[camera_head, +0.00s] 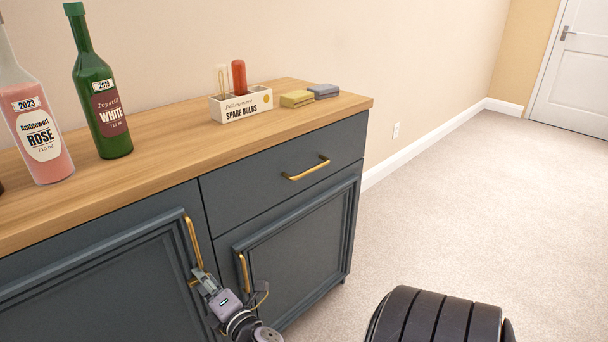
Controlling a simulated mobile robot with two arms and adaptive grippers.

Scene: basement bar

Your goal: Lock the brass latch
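My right gripper (204,280) is low in front of the blue-grey cabinet (280,215), at the gap between its two doors. Its tips are near the lower end of the left door's brass handle (193,240). The right door's brass handle (244,272) stands just right of it. Small brass parts show on both sides of the gripper, but the gripper covers the area between them. I cannot make out the brass latch or its position clearly. I cannot tell whether the fingers are open or hold anything. Both doors look closed. My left gripper is not in view.
The wooden top holds a rosé bottle (39,130), a green wine bottle (101,100), a spare-bulb box (241,106) and two sponges, yellow (297,99) and grey (324,91). A closed drawer (270,175) is above the right door. Carpet (470,190) is open at right, except a dark ribbed object (440,318).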

